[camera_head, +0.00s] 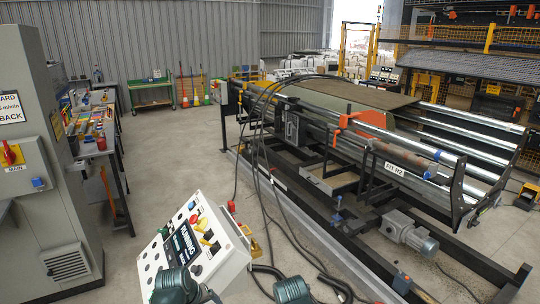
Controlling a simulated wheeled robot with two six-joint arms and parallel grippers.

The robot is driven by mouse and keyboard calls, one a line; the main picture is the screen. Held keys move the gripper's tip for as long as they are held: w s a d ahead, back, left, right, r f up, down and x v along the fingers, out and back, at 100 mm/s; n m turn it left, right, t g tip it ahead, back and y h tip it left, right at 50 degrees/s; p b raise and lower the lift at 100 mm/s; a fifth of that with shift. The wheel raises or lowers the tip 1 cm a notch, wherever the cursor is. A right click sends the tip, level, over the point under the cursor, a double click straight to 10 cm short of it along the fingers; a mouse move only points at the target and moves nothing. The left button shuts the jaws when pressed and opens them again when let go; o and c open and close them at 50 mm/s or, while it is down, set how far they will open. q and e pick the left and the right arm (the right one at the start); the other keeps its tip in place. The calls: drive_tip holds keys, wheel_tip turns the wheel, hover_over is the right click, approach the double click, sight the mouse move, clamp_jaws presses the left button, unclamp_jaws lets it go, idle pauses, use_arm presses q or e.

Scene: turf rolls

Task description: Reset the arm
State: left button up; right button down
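Dark green rounded parts of my two arms show at the bottom edge, one in front of the control panel's lower edge and one just right of it. No gripper fingers show on either arm, so whether they are open or shut is hidden. A tilted white control panel (152,277) with a dark label and several coloured buttons and knobs stands close in front of me.
A long roller machine (390,170) with black cables fills the right. A grey electrical cabinet (45,215) with a red switch (11,155) stands at the left. Behind it is a tool bench (117,185). Concrete floor (165,150) is clear between bench and machine.

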use_arm(q)
drive_tip(key=s+d+f+m+g+y, duration=0.1)
drive_tip(key=s+d+m+g+y, duration=0.2)
drive_tip(key=s+d+m, duration=0.6)
drive_tip(key=s+d+g, duration=0.1)
drive_tip(key=d, duration=0.3)
drive_tip(key=shift+s+d+f+g, duration=0.15)
drive_tip(key=shift+s+f+g, duration=0.1)
drive_tip(key=shift+f+g, duration=0.05)
